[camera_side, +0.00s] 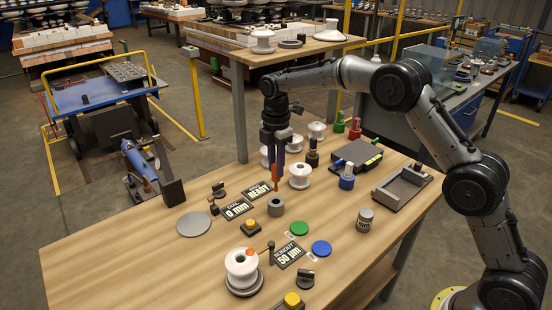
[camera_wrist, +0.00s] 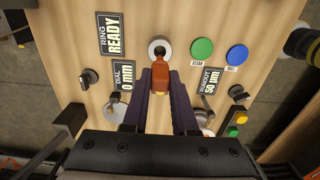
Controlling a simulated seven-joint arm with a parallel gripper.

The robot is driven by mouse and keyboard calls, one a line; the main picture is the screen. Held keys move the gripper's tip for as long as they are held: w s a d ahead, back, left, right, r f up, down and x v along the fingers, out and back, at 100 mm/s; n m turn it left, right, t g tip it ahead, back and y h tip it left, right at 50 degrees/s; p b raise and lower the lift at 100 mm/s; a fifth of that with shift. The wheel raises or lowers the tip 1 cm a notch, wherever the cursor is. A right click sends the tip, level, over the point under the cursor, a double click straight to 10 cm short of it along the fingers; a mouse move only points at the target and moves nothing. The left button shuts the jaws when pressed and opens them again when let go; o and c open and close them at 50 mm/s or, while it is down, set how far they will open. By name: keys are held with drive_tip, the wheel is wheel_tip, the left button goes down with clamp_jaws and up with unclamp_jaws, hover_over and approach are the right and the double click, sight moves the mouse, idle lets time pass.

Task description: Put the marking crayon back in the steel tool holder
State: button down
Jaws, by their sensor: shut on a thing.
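The orange marking crayon (camera_side: 275,174) hangs upright between the fingertips of my gripper (camera_side: 274,160), which points straight down and is shut on it. In the wrist view the crayon (camera_wrist: 160,72) sits between the dark fingers of my gripper (camera_wrist: 160,88). The steel tool holder (camera_side: 276,207) is a short grey cylinder standing on the bench, just below the crayon's lower tip. In the wrist view the holder (camera_wrist: 159,46) shows its round dark hole just beyond the crayon. A small gap seems to separate tip and holder.
Label plates reading READY (camera_side: 257,191) and 0 mm (camera_side: 236,209) lie left of the holder. A white insulator (camera_side: 299,175) stands behind it, and a yellow button (camera_side: 250,226) is in front. Green (camera_side: 299,228) and blue (camera_side: 321,248) discs lie at front right.

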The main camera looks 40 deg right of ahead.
sight(276, 188)
drive_tip(key=shift+f, duration=1.45)
drive_tip(key=shift+f, duration=2.55)
idle(0.3)
drive_tip(key=c, duration=0.6)
unclamp_jaws()
wheel_tip(276, 188, up, 14)
drive_tip(key=shift+f, duration=0.1)
